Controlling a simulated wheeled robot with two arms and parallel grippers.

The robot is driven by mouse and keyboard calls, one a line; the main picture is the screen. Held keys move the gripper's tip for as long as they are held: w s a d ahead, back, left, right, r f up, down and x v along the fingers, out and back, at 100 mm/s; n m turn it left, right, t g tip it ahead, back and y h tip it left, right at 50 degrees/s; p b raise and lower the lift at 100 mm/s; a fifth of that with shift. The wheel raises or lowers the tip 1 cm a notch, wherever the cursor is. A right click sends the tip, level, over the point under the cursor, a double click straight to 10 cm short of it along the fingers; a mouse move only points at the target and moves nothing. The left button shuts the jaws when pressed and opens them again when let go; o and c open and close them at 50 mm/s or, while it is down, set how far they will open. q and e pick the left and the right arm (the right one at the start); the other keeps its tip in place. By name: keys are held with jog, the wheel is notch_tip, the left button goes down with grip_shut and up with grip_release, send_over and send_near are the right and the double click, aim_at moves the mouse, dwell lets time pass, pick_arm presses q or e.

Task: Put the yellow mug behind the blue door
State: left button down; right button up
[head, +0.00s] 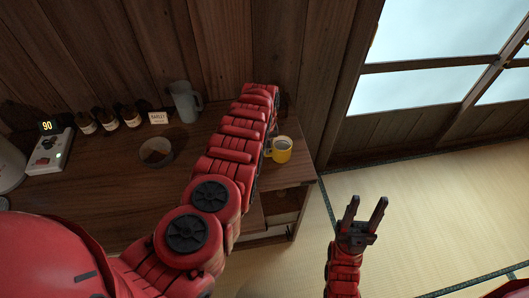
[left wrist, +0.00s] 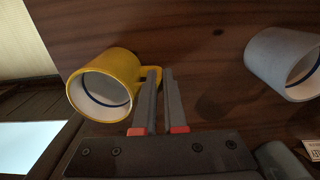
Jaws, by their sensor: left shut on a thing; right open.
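The yellow mug (head: 282,151) is upright at the right end of the wooden counter (head: 190,146). It also shows in the left wrist view (left wrist: 102,82), with a white inside and a dark ring. My left gripper (left wrist: 160,78) is shut on the mug's handle; in the head view my red left arm mostly hides this gripper. I cannot tell whether the mug touches the counter. My right gripper (head: 364,212) is open and empty, over the tatami right of the counter. No blue door can be made out in either view.
Tatami (head: 430,210) on the right is clear.

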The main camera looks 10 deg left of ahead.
pick_arm(q)
jog(key=shift+s, duration=0.1)
jog(key=c, duration=1)
grip_release()
